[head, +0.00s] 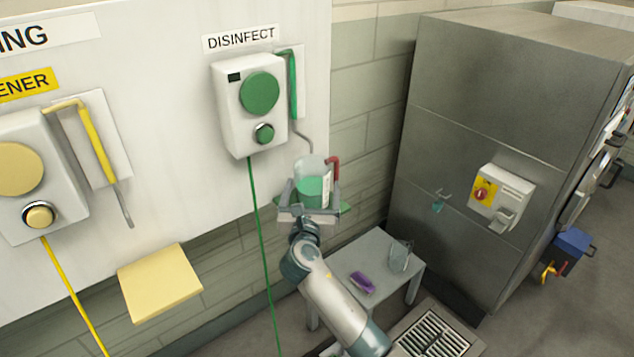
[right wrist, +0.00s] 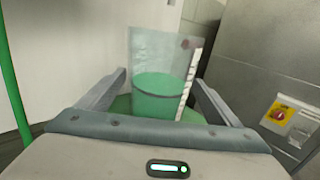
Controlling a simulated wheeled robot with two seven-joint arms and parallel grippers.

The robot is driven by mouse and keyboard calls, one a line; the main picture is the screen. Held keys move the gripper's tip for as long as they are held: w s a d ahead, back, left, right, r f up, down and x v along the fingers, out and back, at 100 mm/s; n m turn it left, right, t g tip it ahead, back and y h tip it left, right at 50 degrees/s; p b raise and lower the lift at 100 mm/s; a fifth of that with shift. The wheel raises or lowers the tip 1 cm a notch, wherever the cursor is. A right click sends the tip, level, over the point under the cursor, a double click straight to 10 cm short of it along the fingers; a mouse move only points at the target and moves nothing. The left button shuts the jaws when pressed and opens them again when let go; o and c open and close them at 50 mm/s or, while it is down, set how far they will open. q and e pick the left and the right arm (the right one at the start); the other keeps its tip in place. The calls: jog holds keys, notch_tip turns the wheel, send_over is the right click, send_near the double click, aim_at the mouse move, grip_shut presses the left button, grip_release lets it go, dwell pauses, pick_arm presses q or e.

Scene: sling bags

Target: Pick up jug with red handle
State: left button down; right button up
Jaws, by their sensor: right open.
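The jug with the red handle (head: 312,186) is clear, partly filled with green liquid, and stands upright on a green shelf (head: 346,207) under the DISINFECT dispenser. Its red handle (head: 333,166) points to the right. My right gripper (head: 309,190) is open with its fingers on either side of the jug. In the right wrist view the jug (right wrist: 162,75) stands between the two spread fingers (right wrist: 165,95), with gaps visible beside it. My left gripper is not in view.
The white DISINFECT dispenser (head: 247,105) with its spout hangs above the jug. A yellow shelf (head: 160,283) is at left. A small table (head: 368,255) below holds a purple brush (head: 361,284) and a clear jug (head: 400,256). A steel cabinet (head: 470,120) stands at right.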

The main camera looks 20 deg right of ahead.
jog(key=shift+w+d, duration=0.25)
jog(key=shift+w, duration=0.3)
jog(key=shift+w+d, duration=0.1)
jog(key=shift+w, duration=0.3)
jog(key=c, duration=1.4)
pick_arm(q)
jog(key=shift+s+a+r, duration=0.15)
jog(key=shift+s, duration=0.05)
pick_arm(e)
jog(key=shift+r, duration=0.1)
